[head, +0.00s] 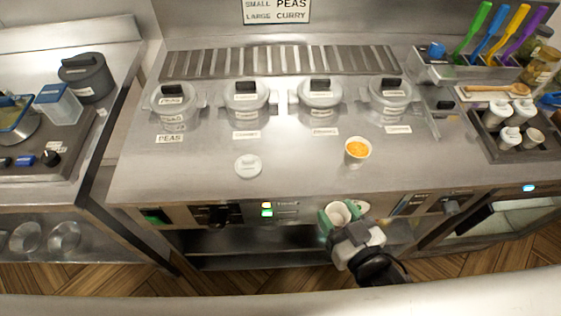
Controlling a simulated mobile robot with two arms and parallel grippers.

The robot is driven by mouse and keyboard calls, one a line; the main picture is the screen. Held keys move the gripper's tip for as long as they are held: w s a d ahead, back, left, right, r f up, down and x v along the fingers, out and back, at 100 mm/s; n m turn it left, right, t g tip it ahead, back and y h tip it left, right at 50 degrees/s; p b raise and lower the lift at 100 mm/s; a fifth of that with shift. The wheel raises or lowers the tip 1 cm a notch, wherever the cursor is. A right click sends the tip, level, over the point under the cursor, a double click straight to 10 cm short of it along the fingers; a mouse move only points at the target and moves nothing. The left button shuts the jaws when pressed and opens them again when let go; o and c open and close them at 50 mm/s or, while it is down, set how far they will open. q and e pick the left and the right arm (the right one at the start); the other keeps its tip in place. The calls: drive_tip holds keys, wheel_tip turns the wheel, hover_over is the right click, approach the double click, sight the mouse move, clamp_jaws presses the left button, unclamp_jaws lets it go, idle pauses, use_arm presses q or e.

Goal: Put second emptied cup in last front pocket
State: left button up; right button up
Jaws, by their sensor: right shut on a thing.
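My right gripper (337,216) is shut on a white cup (341,211) and holds it in front of the counter's front edge, above the floor gap. The cup's open mouth faces up and its inside looks pale and empty. A dark rack (490,150) with pockets stands at the right end of the counter, well to the right of my gripper. It holds several whitish cups, two at the back (496,115) and two at the front (509,137). Whether any pocket is free is hard to tell. My left gripper is out of view.
A cup of orange food (357,151) stands on the counter behind my gripper. A pale round lid (248,166) lies to its left. Several labelled lidded pots (246,97) line the back. A utensil holder (465,74) stands behind the rack. The middle counter is mostly clear.

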drive_tip(key=shift+a+f+y, duration=0.4)
drive_tip(key=shift+a+f, duration=0.15)
drive_tip(key=shift+a, duration=0.1)
drive_tip(key=p, duration=0.3)
approach(292, 165)
drive_tip(key=w+r, duration=0.1)
drive_tip(key=w+a+r, duration=0.1)
drive_tip(key=w, duration=0.1)
drive_tip(key=w+r, duration=0.1)
drive_tip(key=shift+w+a, duration=0.15)
drive_tip(key=shift+a, duration=0.25)
drive_tip(key=shift+w+a+f, duration=0.15)
drive_tip(key=shift+w+a, duration=0.1)
drive_tip(key=shift+w, duration=0.3)
drive_tip(key=x, duration=0.2)
drive_tip(key=p+x, duration=0.1)
drive_tip(key=shift+w+a+r, duration=0.2)
drive_tip(key=shift+w+r, duration=0.1)
drive_tip(key=shift+w, duration=0.1)
drive_tip(key=shift+w+a+f, duration=0.1)
drive_tip(key=shift+w+f, duration=0.05)
drive_tip(key=shift+f, duration=0.25)
